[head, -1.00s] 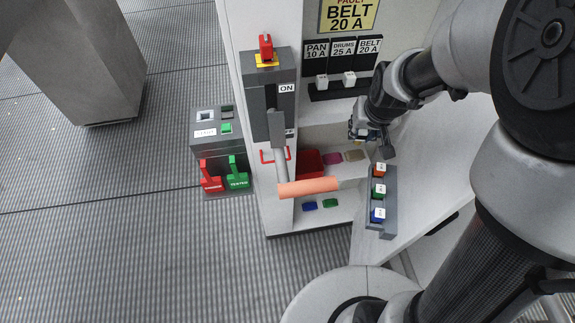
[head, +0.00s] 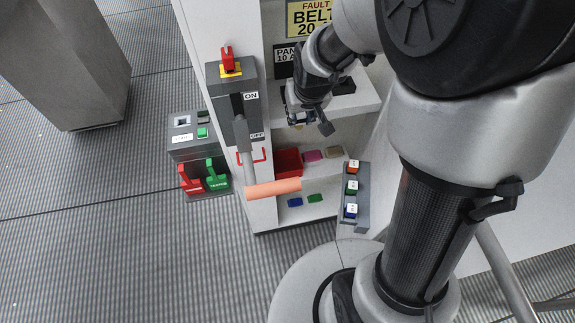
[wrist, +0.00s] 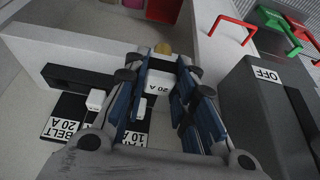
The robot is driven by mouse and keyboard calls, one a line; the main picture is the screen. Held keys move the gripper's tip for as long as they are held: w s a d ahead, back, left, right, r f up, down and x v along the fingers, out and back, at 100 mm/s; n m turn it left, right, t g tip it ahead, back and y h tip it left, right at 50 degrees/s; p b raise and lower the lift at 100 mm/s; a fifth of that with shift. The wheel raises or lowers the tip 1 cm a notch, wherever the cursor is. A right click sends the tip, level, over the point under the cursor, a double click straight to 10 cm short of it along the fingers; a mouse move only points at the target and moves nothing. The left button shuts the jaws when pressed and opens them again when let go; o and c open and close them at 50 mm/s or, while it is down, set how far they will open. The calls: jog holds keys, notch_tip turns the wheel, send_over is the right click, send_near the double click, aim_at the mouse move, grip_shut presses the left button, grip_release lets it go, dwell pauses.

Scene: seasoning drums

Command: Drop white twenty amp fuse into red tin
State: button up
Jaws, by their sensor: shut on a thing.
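My gripper (head: 308,120) is in front of the cabinet, above and slightly right of the red tin (head: 288,163) in the head view. In the wrist view my gripper (wrist: 160,68) is shut on a white fuse (wrist: 158,84) marked 20 A, held between the blue-sided fingers. The fuse cannot be made out in the head view. The red tin also shows in the wrist view at the top edge (wrist: 163,9), beyond the fingertips and cut off by the frame.
Pink (head: 313,156) and tan (head: 334,152) items sit right of the tin. A grey lever box (head: 232,90) with an orange handle (head: 273,188) stands at left. A fuse rack (wrist: 72,80) with white fuses is near my gripper. A rack of coloured fuses (head: 363,195) stands at right.

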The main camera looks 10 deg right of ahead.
jog(key=s+f+b, duration=0.4)
jog(key=f, duration=0.5)
jog(key=shift+f, duration=0.15)
jog(key=shift+s, duration=0.1)
